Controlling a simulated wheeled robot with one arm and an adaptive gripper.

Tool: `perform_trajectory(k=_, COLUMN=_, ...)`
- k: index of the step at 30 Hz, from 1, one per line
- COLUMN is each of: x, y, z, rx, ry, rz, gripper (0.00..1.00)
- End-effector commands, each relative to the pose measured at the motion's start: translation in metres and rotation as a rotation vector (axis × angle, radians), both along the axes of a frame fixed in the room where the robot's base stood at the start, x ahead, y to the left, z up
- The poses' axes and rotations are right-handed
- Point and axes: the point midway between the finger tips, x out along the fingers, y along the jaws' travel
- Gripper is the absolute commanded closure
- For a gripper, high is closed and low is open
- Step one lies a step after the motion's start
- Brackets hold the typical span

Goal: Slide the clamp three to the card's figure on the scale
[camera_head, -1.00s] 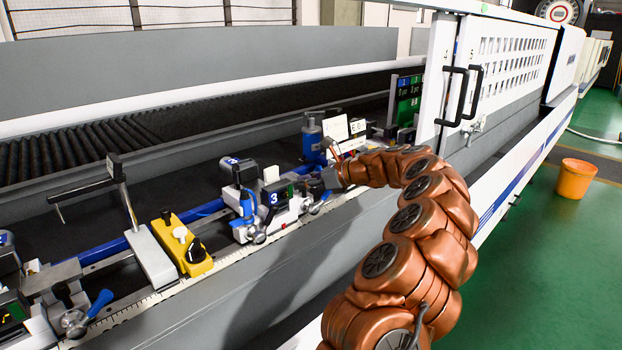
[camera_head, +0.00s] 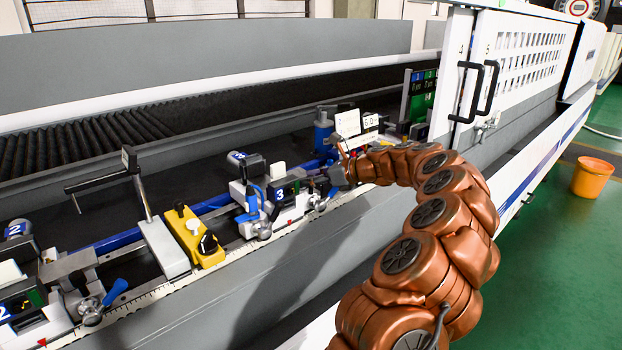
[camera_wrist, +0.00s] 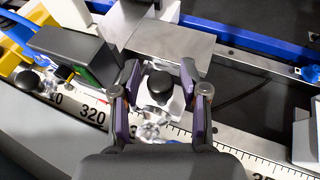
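Clamp three (camera_head: 280,196), a white block with a blue "3" label, small display and blue lever, sits on the rail by the scale. My gripper (camera_head: 328,184) is at its right end. In the wrist view, my gripper (camera_wrist: 160,88) has its fingers either side of the clamp's metal block with a black knob (camera_wrist: 160,84) and seems closed on it. The scale (camera_wrist: 92,114) shows "320" left of the fingers. A white card (camera_head: 347,123) stands behind the gripper; its figure is too small to read surely.
A yellow block (camera_head: 196,236) with knobs sits close left of clamp three. Clamp two (camera_head: 45,300) is further left. A blue post (camera_head: 323,132) stands behind. The white cabinet (camera_head: 515,70) is to the right, and an orange bucket (camera_head: 592,177) is on the floor.

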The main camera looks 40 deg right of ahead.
Motion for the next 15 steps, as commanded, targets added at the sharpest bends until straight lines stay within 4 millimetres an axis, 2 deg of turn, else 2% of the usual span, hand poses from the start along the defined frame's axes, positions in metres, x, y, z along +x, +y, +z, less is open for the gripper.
perform_trajectory(k=10, x=-0.001, y=-0.001, z=0.001, rx=0.000, ry=0.000, rz=-0.001, gripper=0.50)
perform_trajectory(k=15, x=-0.014, y=-0.008, z=0.006, rx=0.000, ry=-0.001, rz=-0.002, gripper=0.50)
